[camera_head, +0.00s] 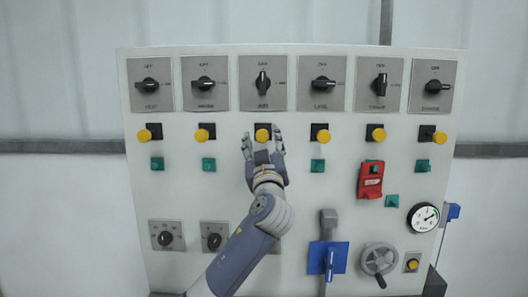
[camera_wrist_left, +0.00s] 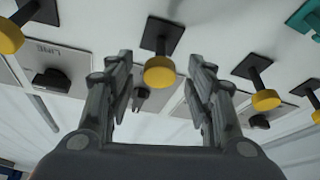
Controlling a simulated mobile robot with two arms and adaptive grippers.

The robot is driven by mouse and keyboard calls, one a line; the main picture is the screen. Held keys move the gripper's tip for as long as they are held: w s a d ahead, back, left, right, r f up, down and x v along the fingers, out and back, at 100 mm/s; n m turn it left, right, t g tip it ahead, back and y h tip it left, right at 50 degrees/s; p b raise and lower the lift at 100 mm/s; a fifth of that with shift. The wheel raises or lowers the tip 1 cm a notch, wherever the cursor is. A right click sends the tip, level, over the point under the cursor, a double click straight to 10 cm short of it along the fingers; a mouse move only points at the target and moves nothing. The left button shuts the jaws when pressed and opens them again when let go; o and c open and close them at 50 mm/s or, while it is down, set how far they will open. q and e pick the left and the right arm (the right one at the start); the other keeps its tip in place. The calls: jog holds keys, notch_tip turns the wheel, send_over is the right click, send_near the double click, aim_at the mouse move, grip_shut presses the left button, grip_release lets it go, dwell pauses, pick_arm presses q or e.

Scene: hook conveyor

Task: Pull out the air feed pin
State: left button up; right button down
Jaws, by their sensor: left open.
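A row of yellow-knobbed pins on black square plates runs across the grey-white panel. The third pin from the left (camera_head: 263,134) stands below a rotary switch whose small label seems to read AIR. My left gripper (camera_head: 263,141) is open in front of this pin, one finger on each side. In the left wrist view the yellow knob (camera_wrist_left: 159,72) shows between the two open fingers, with a gap on both sides. The pin is still in its black plate (camera_wrist_left: 162,36). I cannot tell how deep the fingers reach around the knob. My right gripper is not in view.
Neighbouring yellow pins stand at left (camera_head: 206,134) and right (camera_head: 323,135). The AIR switch (camera_head: 263,83) is just above. Green blocks, a red lockout block (camera_head: 370,180), a blue-plated lever (camera_head: 328,258), a handwheel (camera_head: 379,260) and a gauge (camera_head: 423,217) lie lower on the panel.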

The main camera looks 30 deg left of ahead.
pick_arm(q)
jog(key=v, duration=1.2)
jog(key=shift+a+r, duration=0.1)
jog(key=shift+r, duration=0.05)
